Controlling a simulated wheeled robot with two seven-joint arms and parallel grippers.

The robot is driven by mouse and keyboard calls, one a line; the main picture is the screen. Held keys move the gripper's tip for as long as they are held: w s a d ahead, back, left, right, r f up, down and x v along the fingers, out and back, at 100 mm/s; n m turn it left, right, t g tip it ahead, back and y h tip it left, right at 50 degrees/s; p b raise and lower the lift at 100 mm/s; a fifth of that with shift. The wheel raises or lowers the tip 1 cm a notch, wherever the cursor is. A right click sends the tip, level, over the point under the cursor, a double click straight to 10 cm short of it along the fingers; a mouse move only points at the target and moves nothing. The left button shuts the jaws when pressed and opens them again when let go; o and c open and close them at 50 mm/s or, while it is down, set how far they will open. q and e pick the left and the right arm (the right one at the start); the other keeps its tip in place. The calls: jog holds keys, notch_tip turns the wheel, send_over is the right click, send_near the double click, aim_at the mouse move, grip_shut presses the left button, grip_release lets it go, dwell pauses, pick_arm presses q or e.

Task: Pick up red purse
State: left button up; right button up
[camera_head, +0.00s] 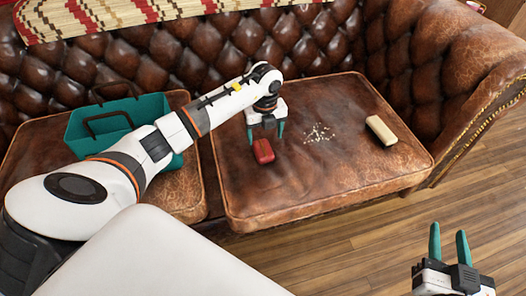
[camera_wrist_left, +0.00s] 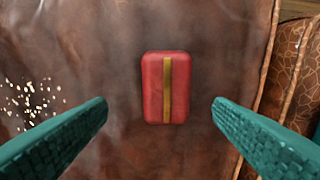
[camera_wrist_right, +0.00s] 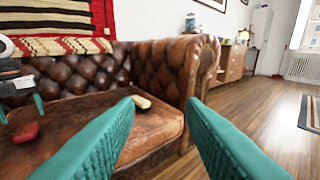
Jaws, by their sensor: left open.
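The red purse (camera_head: 263,151) lies on the right seat cushion of the brown leather sofa. In the left wrist view the purse (camera_wrist_left: 166,87) is a red rounded block with a gold stripe, centred between the fingers. My left gripper (camera_head: 266,132) is open above the purse, with teal fingers apart and nothing between them. The purse also shows in the right wrist view (camera_wrist_right: 25,131). My right gripper (camera_head: 449,243) is open and empty, out in front of the sofa over the wooden floor.
A teal bag (camera_head: 88,128) with dark handles stands on the left cushion, partly behind my left arm. A cream block (camera_head: 381,130) lies at the right of the cushion. Small pale bits (camera_head: 319,133) are scattered between it and the purse.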

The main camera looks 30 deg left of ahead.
aim_at(263, 148)
pick_arm(q)
jog(key=f+b, duration=0.1)
jog(key=f, duration=0.1)
jog(key=s+f+b, duration=0.1)
jog(key=f, duration=0.1)
jog(key=shift+f, duration=0.35)
jog(key=shift+w+f, duration=0.1)
jog(key=shift+f, duration=0.15)
pick_arm(e)
notch_tip(263, 148, up, 8)
jog(key=a+t+y, duration=0.1)
jog(key=t+y, duration=0.1)
jog(key=t, duration=0.3)
jog(key=shift+s+f, duration=0.2)
jog(key=shift+s, duration=0.15)
pick_arm(q)
jog(key=c, duration=1.1)
jog(key=shift+o, duration=0.2)
jog(key=shift+r, duration=0.1)
